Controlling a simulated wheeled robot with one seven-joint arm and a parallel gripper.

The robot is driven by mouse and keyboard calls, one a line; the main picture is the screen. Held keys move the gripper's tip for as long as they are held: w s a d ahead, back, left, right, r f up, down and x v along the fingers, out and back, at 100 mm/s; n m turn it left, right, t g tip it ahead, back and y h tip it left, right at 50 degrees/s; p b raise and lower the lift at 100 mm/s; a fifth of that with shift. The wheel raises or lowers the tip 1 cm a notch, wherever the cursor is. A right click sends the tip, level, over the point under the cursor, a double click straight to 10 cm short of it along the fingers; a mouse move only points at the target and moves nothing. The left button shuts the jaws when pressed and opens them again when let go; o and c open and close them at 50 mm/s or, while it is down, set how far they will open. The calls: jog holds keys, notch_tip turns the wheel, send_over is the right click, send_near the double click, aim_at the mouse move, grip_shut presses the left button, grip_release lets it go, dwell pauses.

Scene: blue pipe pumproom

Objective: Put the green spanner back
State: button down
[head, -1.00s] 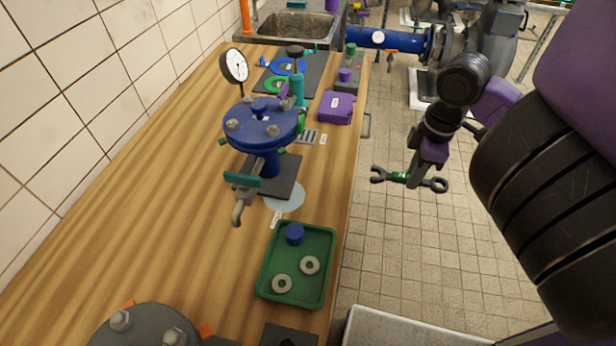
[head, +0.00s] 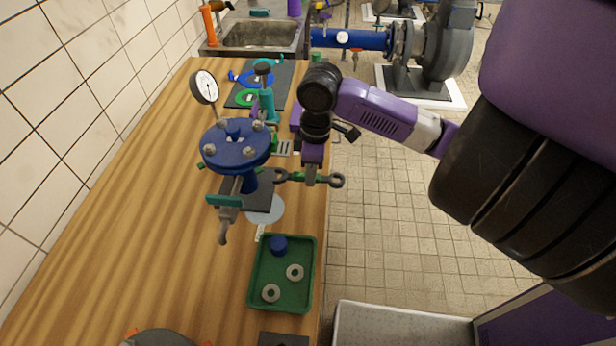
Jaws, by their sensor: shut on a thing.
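The spanner (head: 336,180) is dark with a green band, seen near the middle of the head view. My gripper (head: 311,180) points down and is shut on its middle part. The spanner lies roughly level, crosswise in the picture, one end near the blue flanged valve (head: 237,148) and the other at the bench's right edge. It appears held above the wooden bench (head: 140,190); the exact height cannot be told. My gripper and arm hide part of the bench behind, including most of a purple box (head: 296,117).
A green tray (head: 283,306) with two washers and a blue cap stands nearer on the bench. A pale disc (head: 266,210) lies below the valve. A gauge (head: 205,87) rises behind it. The left bench is clear.

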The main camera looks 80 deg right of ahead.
jog(key=shift+w+r, duration=0.1)
jog(key=shift+w, duration=0.25)
notch_tip(320, 180, down, 3)
jog(key=shift+f+p, duration=0.15)
jog(key=shift+p, duration=0.45)
jog(key=shift+f, duration=0.2)
jog(key=shift+f, duration=0.1)
jog(key=shift+f+b, duration=0.35)
jog(key=shift+b, duration=0.1)
jog(key=shift+f, duration=0.1)
jog(key=c, duration=1.3)
grip_release()
jog(key=shift+o, duration=0.2)
